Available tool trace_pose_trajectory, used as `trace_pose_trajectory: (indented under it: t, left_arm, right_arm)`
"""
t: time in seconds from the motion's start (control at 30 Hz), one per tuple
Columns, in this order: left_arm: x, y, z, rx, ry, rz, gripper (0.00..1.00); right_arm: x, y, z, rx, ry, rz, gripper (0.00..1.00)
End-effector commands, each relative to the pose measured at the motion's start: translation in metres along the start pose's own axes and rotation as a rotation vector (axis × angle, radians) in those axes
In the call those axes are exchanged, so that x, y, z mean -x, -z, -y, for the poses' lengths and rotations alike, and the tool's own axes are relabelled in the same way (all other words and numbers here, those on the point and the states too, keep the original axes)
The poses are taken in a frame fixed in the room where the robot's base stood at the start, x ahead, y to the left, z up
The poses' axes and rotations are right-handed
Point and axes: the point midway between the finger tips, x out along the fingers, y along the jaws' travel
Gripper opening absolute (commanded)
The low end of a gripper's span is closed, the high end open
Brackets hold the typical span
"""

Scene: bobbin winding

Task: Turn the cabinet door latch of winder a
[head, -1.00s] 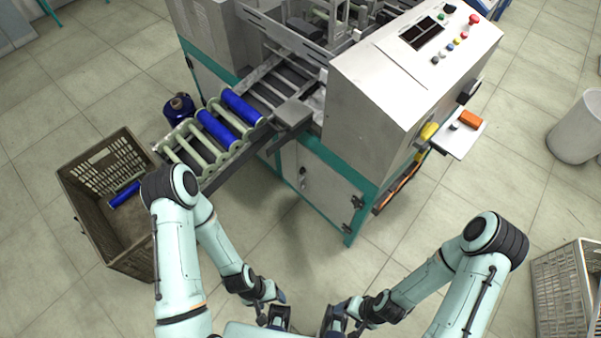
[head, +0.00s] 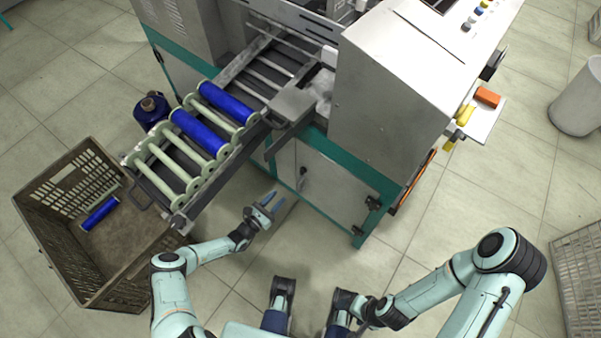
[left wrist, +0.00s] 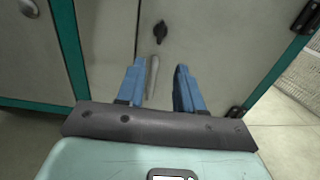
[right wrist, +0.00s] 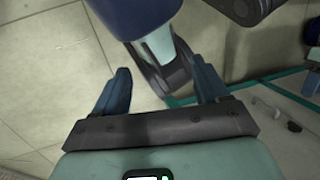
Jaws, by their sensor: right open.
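The winder (head: 395,100) stands at the centre with a grey cabinet door (head: 335,185) low on its front. A small dark latch (head: 303,171) sits near the door's left edge; in the left wrist view the latch (left wrist: 160,32) is above the fingers. My left gripper (head: 270,201) is open and empty, apart from the door and facing it. A pale vertical bar (left wrist: 152,76) appears between its fingers in the left wrist view. My right gripper (right wrist: 160,68) is open and empty, held low near my base.
A roller rack (head: 195,140) with blue bobbins juts out left of the door. A brown crate (head: 45,190) holds a blue bobbin at the left. A small shelf (head: 484,118) sticks out at the winder's right. The floor before the door is clear.

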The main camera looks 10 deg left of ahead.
Motion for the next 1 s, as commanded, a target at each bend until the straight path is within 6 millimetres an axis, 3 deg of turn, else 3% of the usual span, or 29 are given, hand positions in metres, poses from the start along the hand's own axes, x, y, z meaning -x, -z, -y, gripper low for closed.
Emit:
trace_pose_trajectory:
  t: [0.23,0.6,0.8,1.0]
  left_arm:
    - [-0.031,0.001,-0.001,0.001,-0.005,0.005,0.36]
    - [-0.107,0.002,-0.001,0.0,-0.003,0.002,0.36]
    - [-0.128,0.001,-0.001,0.001,-0.003,0.001,0.36]
    - [-0.133,-0.001,-0.002,0.001,-0.004,0.001,0.36]
  right_arm:
    - [-0.007,0.006,-0.002,-0.001,0.001,-0.016,0.74]
    - [-0.032,0.053,-0.013,-0.011,-0.005,-0.138,0.74]
    - [-0.039,0.07,-0.017,-0.015,-0.007,-0.185,0.74]
    - [-0.039,0.074,-0.018,-0.016,-0.008,-0.198,0.74]
